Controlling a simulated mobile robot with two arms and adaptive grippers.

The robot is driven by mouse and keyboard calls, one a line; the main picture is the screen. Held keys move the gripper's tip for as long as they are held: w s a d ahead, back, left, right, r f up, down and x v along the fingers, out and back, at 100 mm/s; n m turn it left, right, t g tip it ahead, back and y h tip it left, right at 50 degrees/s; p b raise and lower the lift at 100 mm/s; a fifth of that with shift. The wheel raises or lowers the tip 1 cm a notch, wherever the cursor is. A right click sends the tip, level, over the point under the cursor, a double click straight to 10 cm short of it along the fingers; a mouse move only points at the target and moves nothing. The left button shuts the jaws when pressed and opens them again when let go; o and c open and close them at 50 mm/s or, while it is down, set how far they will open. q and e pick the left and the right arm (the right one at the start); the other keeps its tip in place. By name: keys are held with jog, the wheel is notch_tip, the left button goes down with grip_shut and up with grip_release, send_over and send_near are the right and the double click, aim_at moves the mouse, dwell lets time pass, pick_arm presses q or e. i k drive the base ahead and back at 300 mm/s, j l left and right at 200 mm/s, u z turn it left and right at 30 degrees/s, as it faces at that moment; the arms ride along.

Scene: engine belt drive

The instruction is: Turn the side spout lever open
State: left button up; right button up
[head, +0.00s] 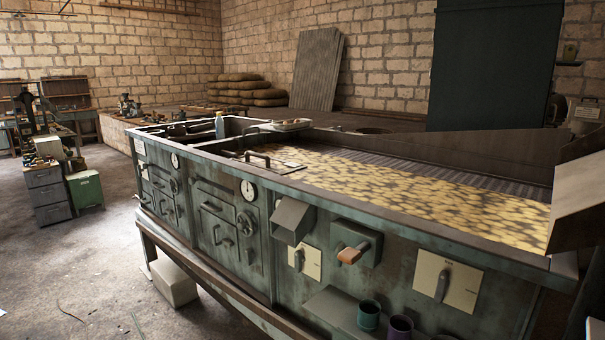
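A long green-grey metal machine (235,262) fills the middle and right. On its front wall a grey box-shaped spout (292,220) juts out. Right of it, a lever with an orange-brown grip (351,254) sits on a dark housing (362,235). A grey lever (299,260) on a cream plate is below the spout, and a larger grey lever (442,285) on another cream plate (465,290) is farther right. I cannot tell which is the side spout lever; the plate lettering is unreadable. Neither of my grippers is in view.
A small shelf (330,303) juts out below the levers, with a teal cup (369,316) and a purple cup (399,327) by it. Yellowish round pieces (420,190) cover the machine's top. A pale block (174,282) is on the floor. Floor at left is mostly clear.

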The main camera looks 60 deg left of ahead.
aim_at(299, 259)
jog(key=u, duration=1.6)
